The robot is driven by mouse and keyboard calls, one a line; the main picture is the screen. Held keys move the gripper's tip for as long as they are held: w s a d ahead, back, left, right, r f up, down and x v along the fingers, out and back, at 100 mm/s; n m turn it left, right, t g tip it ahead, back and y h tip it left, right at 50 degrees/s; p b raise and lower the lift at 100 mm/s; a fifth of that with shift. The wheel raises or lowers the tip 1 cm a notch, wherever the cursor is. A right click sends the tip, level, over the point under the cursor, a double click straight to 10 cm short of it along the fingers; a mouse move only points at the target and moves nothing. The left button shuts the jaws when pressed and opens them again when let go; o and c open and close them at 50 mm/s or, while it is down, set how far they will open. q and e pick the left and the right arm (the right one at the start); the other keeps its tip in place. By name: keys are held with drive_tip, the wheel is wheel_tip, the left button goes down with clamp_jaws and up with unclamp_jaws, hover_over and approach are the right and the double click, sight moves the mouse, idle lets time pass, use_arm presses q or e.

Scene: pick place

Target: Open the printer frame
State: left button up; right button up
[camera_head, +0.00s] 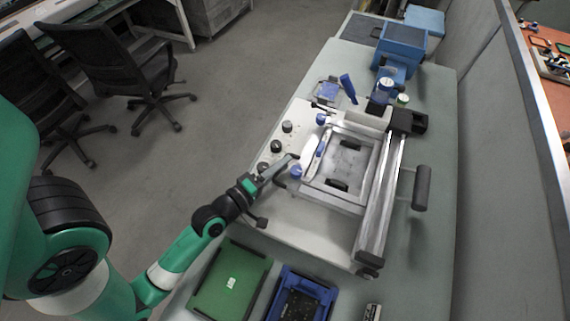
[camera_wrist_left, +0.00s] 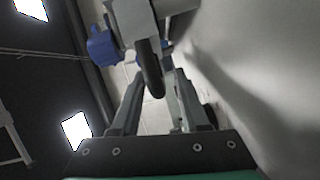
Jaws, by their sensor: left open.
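The printer (camera_head: 290,215) stands on the table with a pale base. Its silver rectangular frame (camera_head: 372,165) appears to lie flat over the base, though its exact tilt is hard to tell. Blue knobs (camera_head: 321,119) and a white part are at the frame's left edge. My left gripper (camera_head: 288,169) is open at this left edge, close to the lower blue knob (camera_head: 296,171). In the left wrist view, a dark rounded bar (camera_wrist_left: 151,68) shows between the open fingers (camera_wrist_left: 157,80); contact cannot be told. A blue part (camera_wrist_left: 102,44) is beside it. My right gripper is out of view.
A green tray (camera_head: 207,300) and a blue tray (camera_head: 326,290) lie at the table's near end. A blue box-shaped device (camera_head: 400,45) stands at the far end. Black knobs (camera_head: 276,146) line the printer's left side. A wall panel borders the table's right.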

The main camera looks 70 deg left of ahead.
use_arm(q)
clamp_jaws()
idle(1.3)
